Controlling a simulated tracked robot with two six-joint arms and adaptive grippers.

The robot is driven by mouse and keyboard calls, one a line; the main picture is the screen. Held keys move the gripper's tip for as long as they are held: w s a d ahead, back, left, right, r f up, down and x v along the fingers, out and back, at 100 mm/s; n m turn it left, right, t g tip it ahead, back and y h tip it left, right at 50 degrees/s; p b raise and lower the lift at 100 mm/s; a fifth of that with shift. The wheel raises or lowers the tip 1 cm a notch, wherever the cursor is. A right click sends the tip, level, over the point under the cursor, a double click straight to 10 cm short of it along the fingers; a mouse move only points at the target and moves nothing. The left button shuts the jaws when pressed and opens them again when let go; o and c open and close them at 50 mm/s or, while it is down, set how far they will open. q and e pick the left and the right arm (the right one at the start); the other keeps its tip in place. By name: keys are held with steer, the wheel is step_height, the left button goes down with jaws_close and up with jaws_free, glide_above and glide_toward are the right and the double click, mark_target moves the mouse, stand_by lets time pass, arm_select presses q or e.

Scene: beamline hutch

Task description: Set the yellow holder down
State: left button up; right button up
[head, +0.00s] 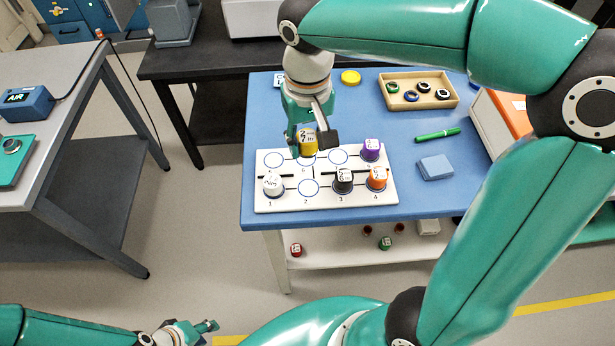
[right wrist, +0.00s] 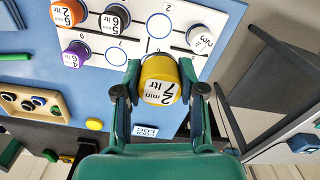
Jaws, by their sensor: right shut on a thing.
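The yellow holder (head: 308,142), with a white printed label, is between the fingers of my right gripper (head: 314,138). In the right wrist view the yellow holder (right wrist: 160,82) sits between both fingertips. In the head view it appears over the back edge of the white board (head: 325,203), just behind the circle marked 6; any gap beneath it is hard to judge. A white holder (head: 273,184), black holder (head: 343,181), orange holder (head: 376,178) and purple holder (head: 370,149) stand on the board. My left gripper (head: 206,328) is low at the bottom left, away from the table; its jaw opening is unclear.
The front circle 2 (head: 308,187) and several back circles are empty. A blue block (head: 435,167), green pen (head: 438,134), yellow disc (head: 350,77) and wooden tray (head: 390,101) with rings lie on the blue table (head: 430,196). A grey bench (head: 50,65) stands left.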

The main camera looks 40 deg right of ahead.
mark_target(308, 188)
step_height(308, 188, down, 13)
steer(key=shift+r, duration=0.15)
steer(key=shift+b, duration=0.35)
steer(key=o, duration=1.2)
steer(key=shift+c, duration=0.2)
step_height(308, 188, up, 12)
steer(key=shift+r+p, duration=0.1)
steer(key=shift+p, duration=0.35)
steer(key=shift+s+d, duration=0.1)
